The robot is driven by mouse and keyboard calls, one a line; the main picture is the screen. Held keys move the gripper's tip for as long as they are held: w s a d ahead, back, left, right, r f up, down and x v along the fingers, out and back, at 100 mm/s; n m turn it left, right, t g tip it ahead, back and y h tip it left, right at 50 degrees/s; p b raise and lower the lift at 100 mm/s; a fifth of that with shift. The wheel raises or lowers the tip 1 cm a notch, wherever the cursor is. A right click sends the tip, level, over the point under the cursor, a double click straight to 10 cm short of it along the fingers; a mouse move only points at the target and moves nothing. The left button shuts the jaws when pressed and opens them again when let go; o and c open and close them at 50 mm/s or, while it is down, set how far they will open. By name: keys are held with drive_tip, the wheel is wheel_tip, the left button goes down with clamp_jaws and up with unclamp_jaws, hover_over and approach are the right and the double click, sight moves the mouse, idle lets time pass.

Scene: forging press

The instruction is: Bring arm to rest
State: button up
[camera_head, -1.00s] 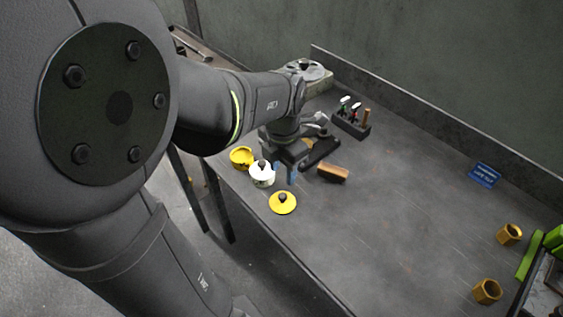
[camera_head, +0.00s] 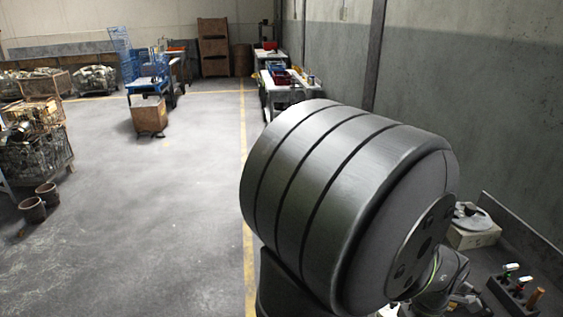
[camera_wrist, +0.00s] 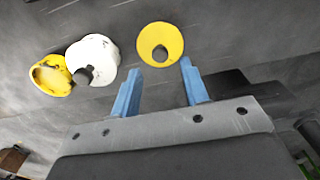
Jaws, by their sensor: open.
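My gripper (camera_wrist: 158,75) shows in the wrist view with its two blue fingers apart and nothing between them. A yellow lid (camera_wrist: 160,33) with a dark knob lies on the grey table (camera_wrist: 240,25) just beyond the fingertips. A white pot (camera_wrist: 95,48) with a dark knob is left of it, beside an open yellow pot (camera_wrist: 50,72). In the head view, a large part of my arm fills the lower middle and right, and the gripper is hidden.
In the head view, a rack (camera_head: 512,294) with tools stands on the table at lower right, near a pale block (camera_head: 474,238) with a grey round part on it. A wall bounds the right. Open floor (camera_head: 170,220) spreads left, with a wire crate (camera_head: 35,160) and carts farther back.

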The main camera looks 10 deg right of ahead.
wheel_tip(320, 180, down, 6)
wheel_tip(320, 180, up, 3)
drive_tip(key=shift+f, duration=0.15)
drive_tip(key=shift+r, duration=0.7)
drive_tip(key=shift+f, duration=0.15)
